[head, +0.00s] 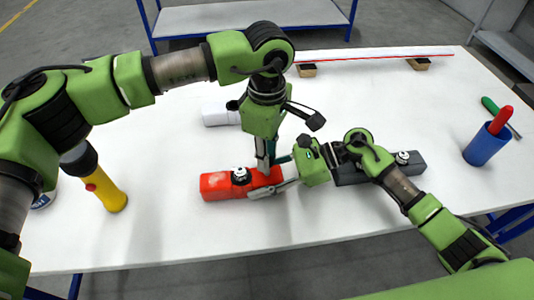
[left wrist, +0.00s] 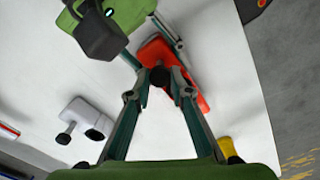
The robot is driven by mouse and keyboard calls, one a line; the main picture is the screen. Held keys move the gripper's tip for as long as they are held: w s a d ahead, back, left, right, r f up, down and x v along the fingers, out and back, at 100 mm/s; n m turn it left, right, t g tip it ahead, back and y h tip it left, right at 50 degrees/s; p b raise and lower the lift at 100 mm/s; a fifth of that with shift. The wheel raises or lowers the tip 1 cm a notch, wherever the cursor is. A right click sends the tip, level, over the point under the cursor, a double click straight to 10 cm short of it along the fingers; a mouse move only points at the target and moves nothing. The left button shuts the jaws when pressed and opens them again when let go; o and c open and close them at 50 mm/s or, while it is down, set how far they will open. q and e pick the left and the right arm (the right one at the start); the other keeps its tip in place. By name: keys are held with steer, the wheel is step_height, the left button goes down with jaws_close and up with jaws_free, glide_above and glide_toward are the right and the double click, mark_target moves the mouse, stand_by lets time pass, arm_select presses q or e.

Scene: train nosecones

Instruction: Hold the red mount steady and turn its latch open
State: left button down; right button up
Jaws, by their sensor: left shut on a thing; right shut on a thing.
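The red mount (head: 216,186) lies on the white table at the front middle, with a silver bolt on a dark round base on top. In the left wrist view the red mount (left wrist: 194,101) runs behind my finger tips. My left gripper (head: 264,166) comes down from above at the mount's right part. Its fingers (left wrist: 158,78) are closed around a dark knob that looks like the latch; its turn angle is unclear. My right gripper (head: 283,187) reaches in from the right, its fingers along the mount's right end, shut on it. The exact contact there is partly hidden.
A dark grey mount (head: 350,176) lies right, partly under my right arm. A white mount (head: 215,113) stands behind. A yellow flashlight (head: 109,194) is left; a blue cup (head: 484,148) with a red-handled tool is far right.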

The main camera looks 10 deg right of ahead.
arm_select(q)
steer(key=shift+r+m, duration=0.1)
steer(key=shift+m, duration=1.1)
steer(key=c, duration=1.8)
jaws_free()
step_height(320, 180, up, 12)
steer(key=shift+f, duration=0.1)
